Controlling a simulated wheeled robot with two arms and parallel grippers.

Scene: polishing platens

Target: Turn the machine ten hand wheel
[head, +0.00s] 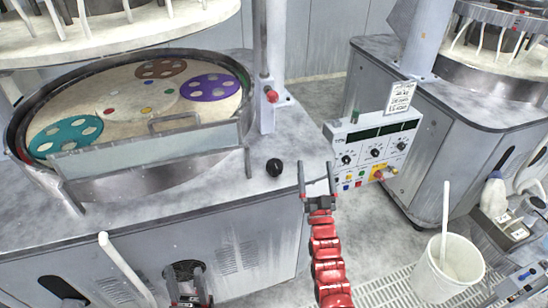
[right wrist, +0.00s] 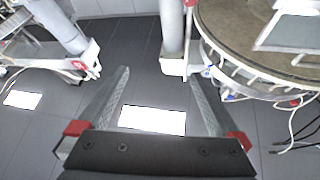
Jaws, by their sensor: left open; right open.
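A small black round knob (head: 274,167) sits on the grey machine top, right of the round polishing basin; I see no other clear hand wheel and no readable machine number. My right gripper (head: 317,175), on a red arm, is open and empty just right of the knob, near the machine's right edge and left of the control panel. In the right wrist view its two fingers (right wrist: 160,100) are spread with only floor between them. My left gripper (head: 186,268) is open and low in front of the machine's front face, apart from the knob.
A control panel (head: 372,145) with dials and buttons stands at the right. The basin (head: 20,125) holds coloured discs behind a clear guard. A white bucket (head: 425,272) with a stick stands lower right. A second machine (head: 490,165) is at the back right.

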